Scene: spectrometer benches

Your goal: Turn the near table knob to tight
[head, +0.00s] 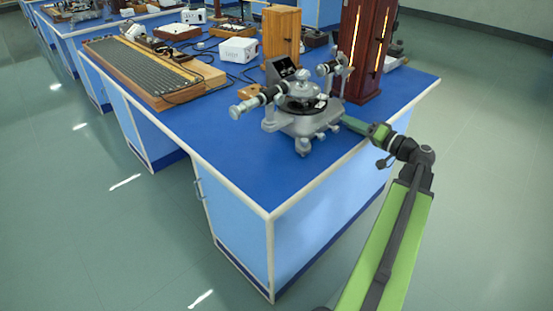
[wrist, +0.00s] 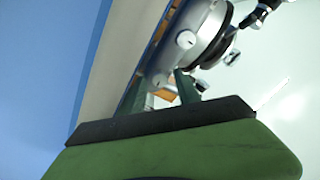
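The grey spectrometer (head: 303,112) stands upright on the blue bench, with its round table in the middle and small knobs around its base. My gripper (head: 346,121) reaches in from the right, low beside the spectrometer's right side. In the wrist view, my two dark green fingers (wrist: 160,88) are spread, with a gap between them. A pale round knob (wrist: 186,40) sits on the silver cylindrical body (wrist: 200,30) just beyond the fingertips. Another small pale knob (wrist: 160,80) shows near the gap; I cannot tell whether a finger touches it. Which is the near table knob is unclear.
A dark red wooden lamp housing (head: 368,45) stands right behind the spectrometer. A long wooden grey-topped board (head: 140,72) and a white box (head: 238,50) lie further left. The blue bench top (head: 245,160) is clear in front.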

